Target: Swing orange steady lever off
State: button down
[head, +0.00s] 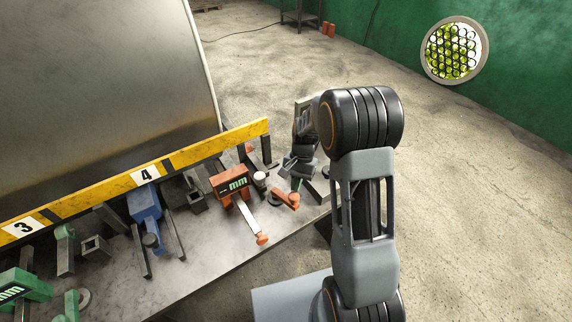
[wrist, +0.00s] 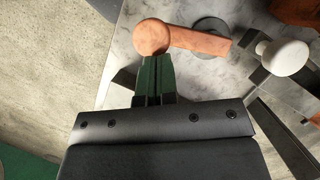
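The orange lever (wrist: 205,42) shows in the wrist view as a flat bar with a round knob (wrist: 152,37) at its left end. A dark round disc (wrist: 211,28) lies under the bar. My gripper (wrist: 156,58) has green fingers pressed together with nothing between them. Their tips are at the near edge of the knob; I cannot tell whether they touch it. In the head view the lever (head: 285,200) lies near the bench's right end, just below my gripper (head: 294,188), whose fingertips are small and partly hidden there.
A white knob (wrist: 284,56) stands right of the lever. An orange gauge box (head: 229,182) marked "mm" is left of it, with a bar ending in an orange knob (head: 262,239). A yellow numbered rail (head: 110,185) runs behind. Open floor lies right of the bench.

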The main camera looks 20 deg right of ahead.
jog(key=shift+s+a+f+m+t+y, duration=0.15)
jog(key=shift+s+a+m, duration=0.15)
jog(key=shift+m, duration=0.3)
jog(key=shift+s+a+r+m+t+y, duration=0.15)
jog(key=shift+s+m, duration=0.2)
jog(key=shift+m, duration=0.25)
jog(key=shift+f, duration=0.1)
jog(key=w+d+r, duration=0.5)
jog(key=r, duration=0.4)
jog(key=shift+w+d+r+b, duration=0.15)
jog(key=shift+w+r+b, duration=0.1)
jog(key=shift+w+b, duration=0.05)
